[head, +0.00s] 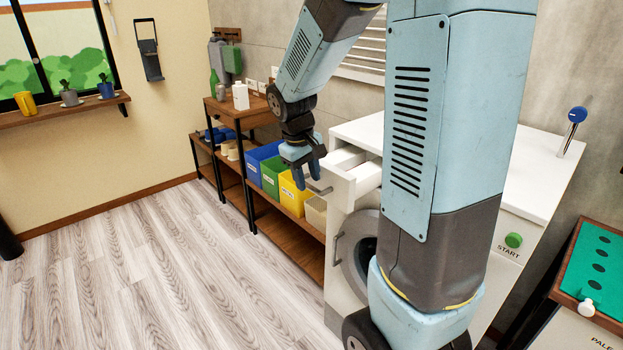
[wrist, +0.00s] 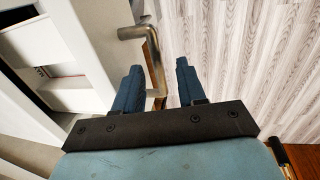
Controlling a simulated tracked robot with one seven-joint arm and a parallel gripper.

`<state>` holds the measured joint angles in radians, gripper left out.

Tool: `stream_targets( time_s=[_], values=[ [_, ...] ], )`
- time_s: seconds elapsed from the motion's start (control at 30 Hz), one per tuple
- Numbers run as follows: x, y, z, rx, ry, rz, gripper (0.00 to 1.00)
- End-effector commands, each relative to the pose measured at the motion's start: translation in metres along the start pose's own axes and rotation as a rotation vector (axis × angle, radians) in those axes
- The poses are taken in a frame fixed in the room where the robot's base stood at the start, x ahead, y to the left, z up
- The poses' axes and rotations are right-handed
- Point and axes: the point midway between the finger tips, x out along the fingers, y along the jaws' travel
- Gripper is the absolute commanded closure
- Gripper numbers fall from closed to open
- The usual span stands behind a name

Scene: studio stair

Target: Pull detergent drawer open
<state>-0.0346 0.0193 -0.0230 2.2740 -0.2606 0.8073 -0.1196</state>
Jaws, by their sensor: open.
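The white washing machine (head: 545,172) stands behind my arm. Its detergent drawer (head: 352,176) sticks out from the upper front, with its open top showing. In the wrist view, the drawer (wrist: 98,99) is at the left, with part of its inside visible. A metal bar handle (head: 320,190) is on the drawer front; it also shows in the wrist view (wrist: 152,60). My gripper (head: 307,182) is open at the handle. In the wrist view, the handle passes between my two blue fingers (wrist: 158,72), nearer the left one. I cannot tell whether they touch.
The round washer door (head: 355,255) is below the drawer, partly hidden by my arm. Blue, green and yellow bins (head: 292,196) stand on a shelf just behind my gripper. A green START button (head: 514,240) is at the right. The floor (head: 150,270) at left is clear.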

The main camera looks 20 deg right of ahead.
Motion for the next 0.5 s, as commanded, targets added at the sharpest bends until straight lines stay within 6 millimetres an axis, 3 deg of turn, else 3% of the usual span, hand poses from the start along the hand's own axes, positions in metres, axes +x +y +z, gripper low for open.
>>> stream_targets(
  time_s=[0.5],
  values=[
    [-0.097, 0.001, -0.004, -0.001, 0.005, 0.001, 0.6]
  ],
)
